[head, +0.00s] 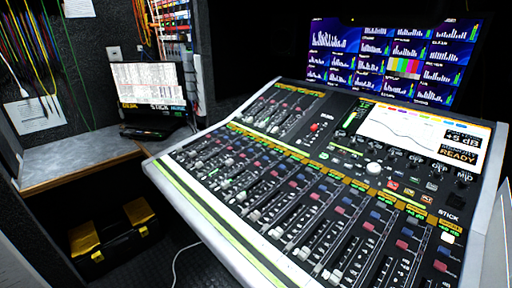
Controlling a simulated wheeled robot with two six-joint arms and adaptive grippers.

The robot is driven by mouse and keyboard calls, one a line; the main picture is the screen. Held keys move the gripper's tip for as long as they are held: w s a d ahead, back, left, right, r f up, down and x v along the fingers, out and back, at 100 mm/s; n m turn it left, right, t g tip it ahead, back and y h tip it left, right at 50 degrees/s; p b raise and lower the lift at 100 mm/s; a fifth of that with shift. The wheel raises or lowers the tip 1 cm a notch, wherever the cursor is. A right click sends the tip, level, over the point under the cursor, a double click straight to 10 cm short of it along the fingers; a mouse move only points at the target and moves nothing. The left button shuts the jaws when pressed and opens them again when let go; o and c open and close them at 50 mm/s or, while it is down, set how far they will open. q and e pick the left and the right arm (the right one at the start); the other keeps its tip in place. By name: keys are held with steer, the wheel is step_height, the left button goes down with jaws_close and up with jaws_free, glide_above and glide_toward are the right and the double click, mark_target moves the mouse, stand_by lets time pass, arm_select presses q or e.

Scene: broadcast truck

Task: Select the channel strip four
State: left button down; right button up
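The mixing console (185,203) fills the middle and right of the head view, tilted, with a pale side edge. Several channel strips run across it, each with a fader (304,253) and red, blue or dark buttons (313,196). The strip labels are too small to read, so I cannot tell which strip is four. One button (447,238) near the right end looks white, unlike its neighbours. The console's screen (415,130) shows a curve, "+5 dB" and "READY". Neither of my grippers is in view.
A monitor wall (404,67) stands behind the console. A black and yellow toolbox (115,233) is under the desk. A white cable (187,249) lies on the floor. Nothing lies on the strips.

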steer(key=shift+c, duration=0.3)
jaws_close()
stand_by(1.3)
